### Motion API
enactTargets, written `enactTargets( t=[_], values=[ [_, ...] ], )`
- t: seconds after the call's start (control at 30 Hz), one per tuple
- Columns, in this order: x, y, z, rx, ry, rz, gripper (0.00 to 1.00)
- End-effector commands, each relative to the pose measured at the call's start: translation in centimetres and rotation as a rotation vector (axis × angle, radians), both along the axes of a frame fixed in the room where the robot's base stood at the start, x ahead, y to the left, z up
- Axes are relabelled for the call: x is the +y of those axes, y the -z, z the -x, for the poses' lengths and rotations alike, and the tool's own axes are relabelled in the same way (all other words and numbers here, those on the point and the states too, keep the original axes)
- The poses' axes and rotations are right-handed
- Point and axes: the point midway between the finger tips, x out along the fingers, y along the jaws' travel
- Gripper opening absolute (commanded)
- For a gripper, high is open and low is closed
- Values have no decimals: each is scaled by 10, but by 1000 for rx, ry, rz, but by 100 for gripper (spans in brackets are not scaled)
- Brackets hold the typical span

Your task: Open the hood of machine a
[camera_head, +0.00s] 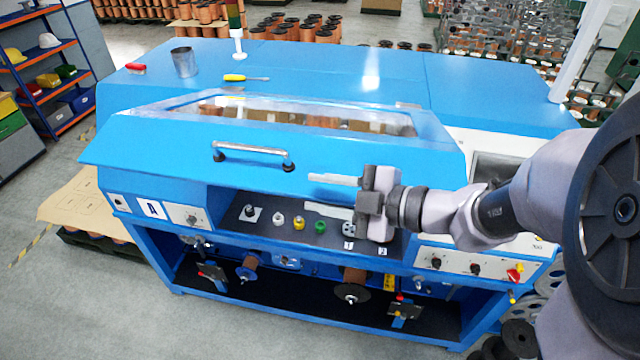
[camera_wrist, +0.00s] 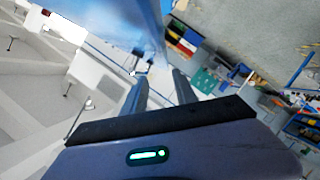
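A silver bar handle (camera_head: 253,149) sits on the hood's sloping front. My gripper (camera_head: 309,192) is right of the handle and slightly lower in the picture, its fingers pointing left. The two fingers are apart with nothing between them. In the wrist view my gripper (camera_wrist: 157,76) also shows spread fingers, with the blue hood edge (camera_wrist: 150,25) beyond them.
A grey cup (camera_head: 184,62), a yellow screwdriver (camera_head: 245,78) and a red-handled item (camera_head: 136,68) rest on the machine top. Below the hood, a recess holds several small coloured knobs (camera_head: 299,223). A shelf rack (camera_head: 40,70) stands at the far left. The floor front left is clear.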

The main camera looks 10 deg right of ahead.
Motion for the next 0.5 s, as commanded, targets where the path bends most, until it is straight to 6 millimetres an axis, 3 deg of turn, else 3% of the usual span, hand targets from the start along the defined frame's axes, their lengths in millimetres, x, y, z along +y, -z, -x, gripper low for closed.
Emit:
enactTargets(
  t=[0.5],
  values=[
    [-9, -6, 2, 0, 3, 1, 34]
  ],
)
